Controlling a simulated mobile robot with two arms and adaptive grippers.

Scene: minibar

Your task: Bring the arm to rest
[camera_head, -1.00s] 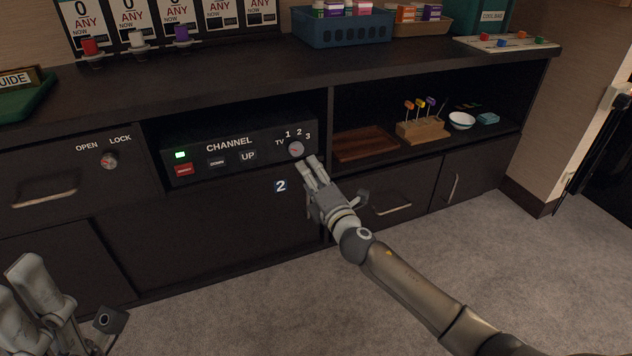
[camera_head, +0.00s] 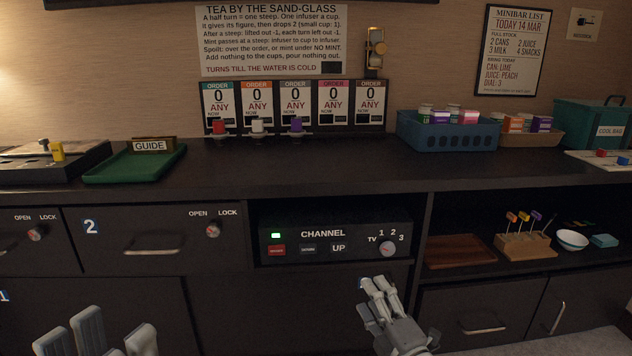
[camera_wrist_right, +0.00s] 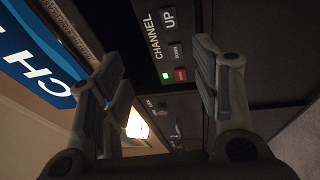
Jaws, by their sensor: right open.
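My right gripper (camera_head: 381,292) is open and empty in the head view. It is in front of the cabinet, just below the channel panel (camera_head: 330,247) and its round TV dial (camera_head: 388,249). A gap shows between its fingers and the panel. In the right wrist view the two fingers (camera_wrist_right: 160,85) stand wide apart with nothing between them, and the panel's UP button and green light show beyond. My left gripper (camera_head: 95,335) is at the bottom left of the head view, cut off by the edge, with its fingers apart.
The counter (camera_head: 300,165) holds a green tray (camera_head: 130,166), order cards, a blue basket (camera_head: 445,134) and a teal cool bag (camera_head: 585,118). The open shelf at right holds a wooden tray (camera_head: 460,252), a stick block (camera_head: 525,246) and a white bowl (camera_head: 572,240). Drawers with handles line the front.

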